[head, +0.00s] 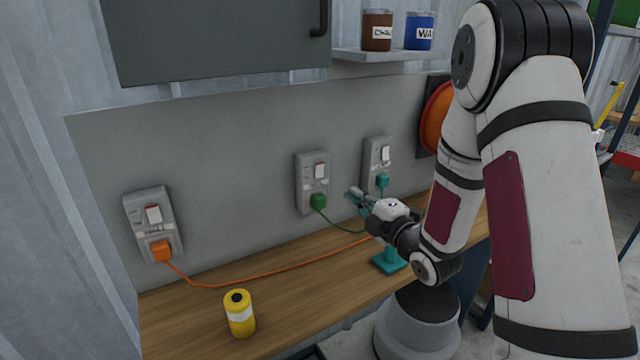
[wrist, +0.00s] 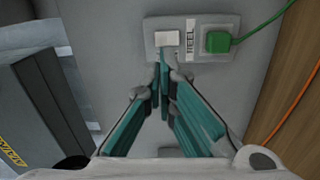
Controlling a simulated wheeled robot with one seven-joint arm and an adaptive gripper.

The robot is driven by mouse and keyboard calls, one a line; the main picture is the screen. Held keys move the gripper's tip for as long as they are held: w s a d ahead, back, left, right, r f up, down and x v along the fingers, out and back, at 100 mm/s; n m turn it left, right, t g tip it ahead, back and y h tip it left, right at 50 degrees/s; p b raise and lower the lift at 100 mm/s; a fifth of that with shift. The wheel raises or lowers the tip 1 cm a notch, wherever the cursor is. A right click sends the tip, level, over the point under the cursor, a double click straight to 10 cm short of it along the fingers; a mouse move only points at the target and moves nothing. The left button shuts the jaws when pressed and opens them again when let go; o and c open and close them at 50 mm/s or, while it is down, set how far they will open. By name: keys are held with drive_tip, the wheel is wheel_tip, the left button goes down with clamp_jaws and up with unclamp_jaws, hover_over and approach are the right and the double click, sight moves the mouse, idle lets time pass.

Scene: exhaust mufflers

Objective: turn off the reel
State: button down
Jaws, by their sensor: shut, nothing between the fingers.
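The middle wall socket (head: 311,205) has a white rocker switch (head: 320,170) and a green plug (head: 318,201). In the wrist view this socket (wrist: 152,52) carries a label reading REEL (wrist: 190,38) between its white switch (wrist: 167,38) and green plug (wrist: 217,42). My gripper (head: 354,193) is shut and empty, to the right of this socket in the head view. In the wrist view my gripper (wrist: 161,72) points at the socket, its tips just below the switch. I cannot tell whether they touch it.
The left socket (head: 135,207) holds an orange plug and the right socket (head: 370,152) a teal one. A yellow can (head: 240,314) and a teal stand (head: 389,261) are on the wooden bench (head: 190,325). An orange disc (head: 436,120) is partly behind my arm.

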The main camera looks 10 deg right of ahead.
sight(320, 168)
wheel_tip(320, 168, down, 2)
drive_tip(key=shift+s+f+n+t+y+b, duration=0.15)
drive_tip(key=shift+n+t+y+b, duration=0.25)
drive_tip(key=shift+n+y, duration=0.15)
drive_tip(key=x, duration=1.3)
drive_tip(key=shift+w+a, duration=0.1)
drive_tip(key=shift+w, duration=0.4)
drive_tip(key=shift+w+a+r+b, duration=0.3)
drive_tip(key=shift+w+b, duration=0.1)
drive_tip(key=shift+b, duration=0.1)
drive_tip(key=shift+d+r, duration=0.1)
drive_tip(key=shift+r, duration=0.1)
drive_tip(key=shift+s, duration=0.1)
